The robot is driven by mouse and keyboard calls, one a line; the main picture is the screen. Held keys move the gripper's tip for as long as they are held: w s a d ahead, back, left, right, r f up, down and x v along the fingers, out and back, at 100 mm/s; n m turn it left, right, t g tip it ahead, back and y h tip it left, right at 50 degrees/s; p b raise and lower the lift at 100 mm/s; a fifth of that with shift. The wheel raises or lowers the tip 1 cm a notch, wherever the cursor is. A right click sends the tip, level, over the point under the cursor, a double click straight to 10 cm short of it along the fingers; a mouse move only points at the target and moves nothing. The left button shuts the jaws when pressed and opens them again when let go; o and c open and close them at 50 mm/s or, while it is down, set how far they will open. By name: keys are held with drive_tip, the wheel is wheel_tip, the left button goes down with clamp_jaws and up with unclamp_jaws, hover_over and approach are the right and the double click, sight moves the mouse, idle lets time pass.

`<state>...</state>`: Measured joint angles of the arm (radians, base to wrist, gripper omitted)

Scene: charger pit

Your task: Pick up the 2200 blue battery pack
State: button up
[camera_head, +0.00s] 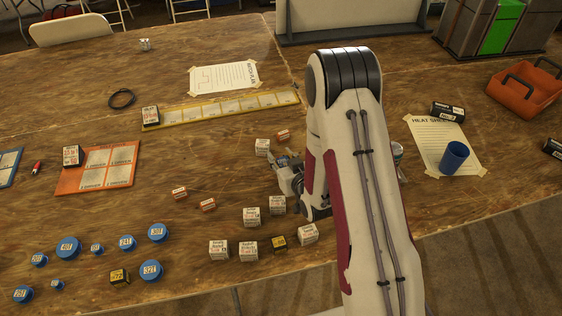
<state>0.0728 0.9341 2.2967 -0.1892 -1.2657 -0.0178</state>
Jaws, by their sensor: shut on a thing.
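My gripper (287,178) is low over the middle of the table, left of my large white arm link. It is shut on a small bluish pack (283,160), of which only a little shows at the fingers. Its label is too small to read, so I cannot tell whether it reads 2200. I cannot tell whether the pack touches the table. A white labelled block (262,147) and a small orange block (283,135) lie close behind the gripper.
White blocks (248,251) and blue round pieces (68,248) stand in front and to the left. A yellow-edged strip (222,108) and orange mat (97,168) lie behind. A blue cup (454,156) and orange basket (524,92) are at right.

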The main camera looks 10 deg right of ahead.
sight(281, 157)
drive_tip(key=shift+r, duration=3.35)
